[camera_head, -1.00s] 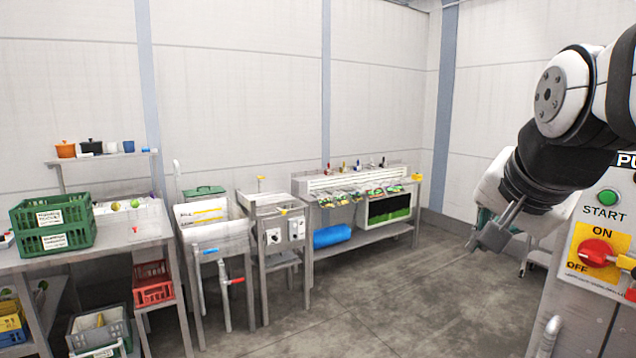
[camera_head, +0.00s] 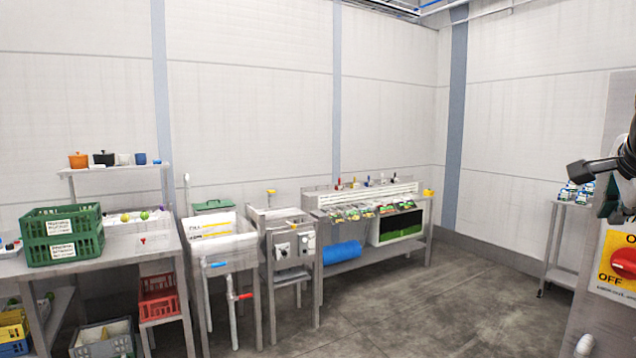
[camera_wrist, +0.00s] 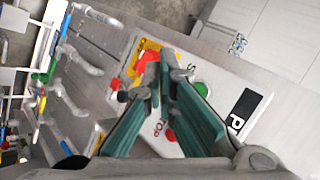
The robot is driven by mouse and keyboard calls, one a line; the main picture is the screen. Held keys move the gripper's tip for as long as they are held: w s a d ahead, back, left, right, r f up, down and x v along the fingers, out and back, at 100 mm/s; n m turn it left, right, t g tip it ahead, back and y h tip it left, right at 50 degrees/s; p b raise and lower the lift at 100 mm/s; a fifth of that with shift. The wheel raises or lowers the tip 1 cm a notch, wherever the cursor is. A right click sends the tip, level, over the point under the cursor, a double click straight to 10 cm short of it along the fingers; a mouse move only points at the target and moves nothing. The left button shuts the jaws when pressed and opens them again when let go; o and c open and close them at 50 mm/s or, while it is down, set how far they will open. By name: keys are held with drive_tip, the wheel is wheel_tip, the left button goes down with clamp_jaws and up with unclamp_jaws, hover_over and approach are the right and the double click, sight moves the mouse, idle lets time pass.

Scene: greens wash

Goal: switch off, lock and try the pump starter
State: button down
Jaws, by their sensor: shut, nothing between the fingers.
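The pump starter is cut off at the right edge of the head view, with its yellow switch plate (camera_head: 607,275) marked OFF and part of its red rotary switch (camera_head: 625,262). In the wrist view the starter's pale panel (camera_wrist: 228,105) is tilted. It shows the red switch (camera_wrist: 147,63) on yellow, a green START button (camera_wrist: 202,88) and a red STOP button (camera_wrist: 171,135). My gripper (camera_wrist: 163,72) is shut and empty. Its tips appear in front of the panel near the red switch; contact cannot be told. The fingers hide part of the panel. The switch setting is unclear.
A trolley (camera_head: 562,275) with small bottles (camera_head: 576,192) stands left of the starter. A sink (camera_head: 222,246), a work table (camera_head: 120,258) with green crates (camera_head: 62,250) and a bench (camera_head: 368,254) line the back. The middle floor (camera_head: 440,300) is clear.

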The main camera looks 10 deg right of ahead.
drive_tip(key=w+d+p, duration=0.1)
drive_tip(key=w+d, duration=0.2)
drive_tip(key=d, duration=0.5)
drive_tip(key=shift+w, duration=0.2)
drive_tip(key=shift+d, duration=0.15)
idle(1.5)
drive_tip(key=shift+w+d, duration=0.15)
drive_tip(key=shift+d, duration=0.1)
drive_tip(key=shift+w+d, duration=0.2)
drive_tip(key=shift+d, duration=0.25)
idle(0.8)
drive_tip(key=shift+a, duration=0.1)
drive_tip(key=shift+s+a, duration=0.4)
drive_tip(key=shift+a, duration=0.3)
